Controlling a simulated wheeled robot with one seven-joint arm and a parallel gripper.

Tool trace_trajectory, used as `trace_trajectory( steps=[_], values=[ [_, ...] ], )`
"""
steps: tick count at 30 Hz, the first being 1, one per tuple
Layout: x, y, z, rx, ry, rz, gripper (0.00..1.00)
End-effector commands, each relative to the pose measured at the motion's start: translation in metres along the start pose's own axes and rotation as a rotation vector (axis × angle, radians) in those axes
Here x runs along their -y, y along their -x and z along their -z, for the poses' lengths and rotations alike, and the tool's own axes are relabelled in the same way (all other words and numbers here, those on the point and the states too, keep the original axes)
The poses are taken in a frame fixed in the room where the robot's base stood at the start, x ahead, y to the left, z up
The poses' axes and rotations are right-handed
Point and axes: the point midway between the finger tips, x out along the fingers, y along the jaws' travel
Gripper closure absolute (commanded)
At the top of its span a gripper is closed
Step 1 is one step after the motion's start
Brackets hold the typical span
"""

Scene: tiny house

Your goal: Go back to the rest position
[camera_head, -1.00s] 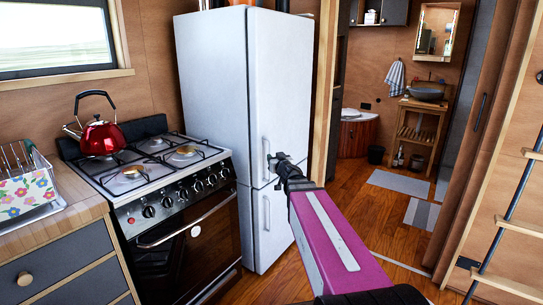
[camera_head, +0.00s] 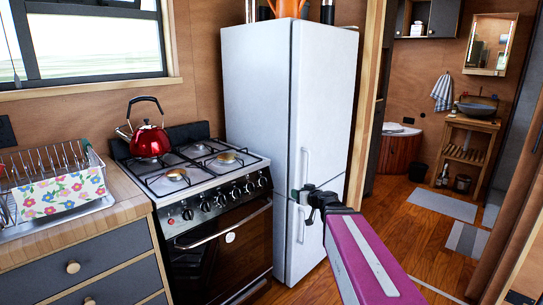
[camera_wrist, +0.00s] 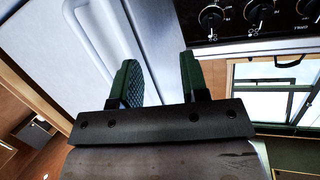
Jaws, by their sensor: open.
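My gripper (camera_head: 304,198) is at the end of my purple and grey arm, in front of the white fridge (camera_head: 268,110) and close to its door handles. In the wrist view the two green fingers of my gripper (camera_wrist: 158,80) stand apart with nothing between them. The fridge door (camera_wrist: 150,35) and the stove's knob panel (camera_wrist: 260,18) show beyond the fingers. Whether the fingers touch the fridge cannot be told. Both fridge doors look shut.
A stove (camera_head: 225,240) stands left of the fridge with a red kettle (camera_head: 150,140) on it. A dish rack (camera_head: 55,185) sits on the wooden counter (camera_head: 125,200). Open wooden floor (camera_head: 415,225) leads to a bathroom with a stool-like washstand (camera_head: 465,155) at the right.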

Motion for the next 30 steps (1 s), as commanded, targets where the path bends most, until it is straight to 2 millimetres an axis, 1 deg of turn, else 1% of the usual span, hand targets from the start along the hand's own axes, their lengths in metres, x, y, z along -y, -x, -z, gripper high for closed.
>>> trace_trajectory(
  steps=[1,2,3,5,6,8,9,11,12,15,18,21,24,27,30],
  values=[
    [0.01,0.002,-0.019,0.068,-0.018,0.037,0.59],
    [0.015,0.003,-0.029,0.112,-0.03,0.056,0.59],
    [0.021,0.005,-0.044,0.174,-0.05,0.079,0.59],
    [0.029,0.01,-0.068,0.274,-0.08,0.102,0.59],
    [0.033,0.014,-0.083,0.344,-0.102,0.111,0.59],
    [0.038,0.022,-0.107,0.454,-0.133,0.113,0.59],
    [0.04,0.029,-0.122,0.528,-0.157,0.105,0.59],
    [0.042,0.04,-0.146,0.644,-0.19,0.082,0.59],
    [0.042,0.049,-0.16,0.719,-0.213,0.057,0.59],
    [0.039,0.073,-0.194,0.906,-0.265,-0.034,0.59],
    [0.033,0.099,-0.219,1.062,-0.306,-0.154,0.59],
    [0.026,0.12,-0.236,1.172,-0.332,-0.273,0.59],
    [0.021,0.135,-0.244,1.236,-0.346,-0.364,0.59],
    [0.018,0.142,-0.248,1.264,-0.353,-0.411,0.59],
    [0.017,0.142,-0.248,1.267,-0.353,-0.417,0.59]
  ],
)
